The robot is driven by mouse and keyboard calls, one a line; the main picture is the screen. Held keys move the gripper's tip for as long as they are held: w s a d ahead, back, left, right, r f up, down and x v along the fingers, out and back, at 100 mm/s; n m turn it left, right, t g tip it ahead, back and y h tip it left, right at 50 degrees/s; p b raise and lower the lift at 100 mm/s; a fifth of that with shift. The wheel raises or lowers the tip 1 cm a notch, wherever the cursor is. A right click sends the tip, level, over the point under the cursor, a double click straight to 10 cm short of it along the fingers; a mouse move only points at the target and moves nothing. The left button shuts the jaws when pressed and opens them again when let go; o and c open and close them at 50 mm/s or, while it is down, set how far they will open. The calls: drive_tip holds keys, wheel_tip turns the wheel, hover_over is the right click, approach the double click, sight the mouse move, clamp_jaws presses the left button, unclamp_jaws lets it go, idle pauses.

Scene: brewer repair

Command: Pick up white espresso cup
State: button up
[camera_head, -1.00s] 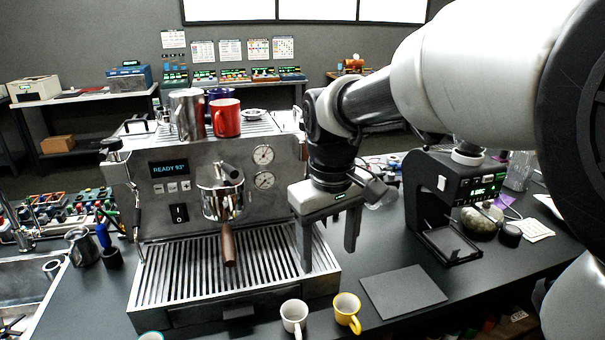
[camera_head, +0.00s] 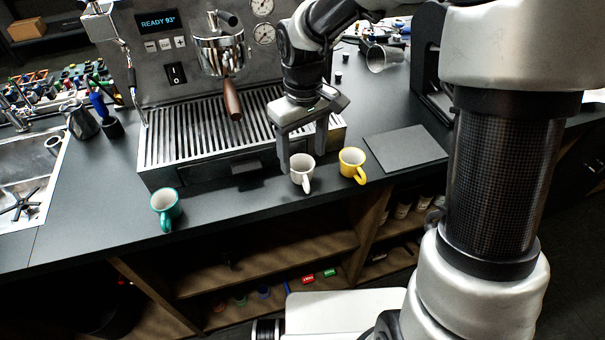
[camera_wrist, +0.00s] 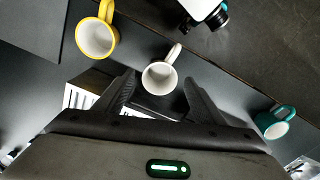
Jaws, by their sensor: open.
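The white espresso cup (camera_head: 302,170) stands upright on the dark counter in front of the espresso machine, its handle toward the counter's front edge. My gripper (camera_head: 304,162) is open and points down just above and behind the cup. In the head view its fingers are close to the cup's rim; I cannot tell whether they touch. In the wrist view the white cup (camera_wrist: 160,77) is ahead of my open fingers (camera_wrist: 158,85), roughly centred between them. Its inside looks empty.
A yellow cup (camera_head: 351,164) stands close to the right of the white cup. A teal cup (camera_head: 165,206) stands further left. The espresso machine's drip tray (camera_head: 200,135) lies behind. A dark square mat (camera_head: 405,148) lies right. The counter between the teal and white cups is clear.

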sight(304, 169)
wheel_tip(304, 169, down, 5)
drive_tip(key=shift+s+d+f+b, duration=0.1)
drive_tip(key=shift+s+f+b, duration=0.05)
drive_tip(key=shift+b, duration=0.15)
drive_tip(key=c, duration=1.1)
